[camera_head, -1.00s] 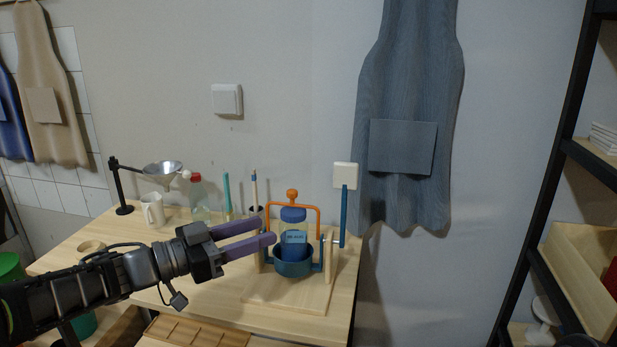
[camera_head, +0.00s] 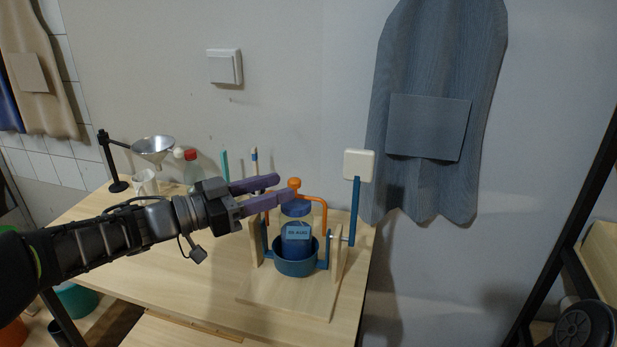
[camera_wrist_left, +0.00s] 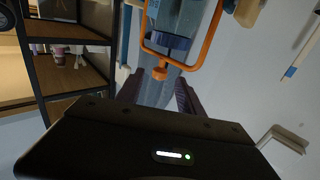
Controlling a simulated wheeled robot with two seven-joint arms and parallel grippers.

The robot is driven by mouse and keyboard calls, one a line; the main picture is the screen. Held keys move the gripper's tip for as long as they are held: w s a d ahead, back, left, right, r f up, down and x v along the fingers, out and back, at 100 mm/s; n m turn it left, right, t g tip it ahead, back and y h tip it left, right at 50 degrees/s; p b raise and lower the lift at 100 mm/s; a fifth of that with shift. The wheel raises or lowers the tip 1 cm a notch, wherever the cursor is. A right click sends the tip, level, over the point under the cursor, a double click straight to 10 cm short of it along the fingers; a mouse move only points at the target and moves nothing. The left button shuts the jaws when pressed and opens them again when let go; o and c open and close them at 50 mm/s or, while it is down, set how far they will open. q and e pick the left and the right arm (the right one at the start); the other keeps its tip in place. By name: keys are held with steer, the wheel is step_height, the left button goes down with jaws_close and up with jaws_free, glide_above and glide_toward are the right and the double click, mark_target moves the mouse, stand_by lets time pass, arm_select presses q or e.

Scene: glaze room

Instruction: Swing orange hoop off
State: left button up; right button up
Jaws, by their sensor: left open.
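The orange hoop (camera_head: 325,215) with a round knob (camera_head: 294,184) on top arches over a blue-lidded jar (camera_head: 297,232) in a blue cup (camera_head: 296,265) on a wooden stand (camera_head: 285,296). My left gripper (camera_head: 279,187) is open and empty. Its purple fingers reach in from the left at the height of the knob, and their tips are close to it. I cannot tell if they touch it. In the left wrist view the hoop (camera_wrist_left: 207,45) and its knob (camera_wrist_left: 160,73) lie ahead, between the finger lines. The left part of the hoop is hidden behind the fingers in the head view.
A funnel (camera_head: 153,146) on a black holder, a mug (camera_head: 144,181) and a red-capped bottle (camera_head: 192,168) stand at the back left. The table's front left is clear.

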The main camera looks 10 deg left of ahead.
arm_select(q)
steer(key=x, duration=0.7)
steer(key=shift+w+d, duration=0.2)
steer(key=shift+d, duration=0.05)
jaws_close()
stand_by(1.2)
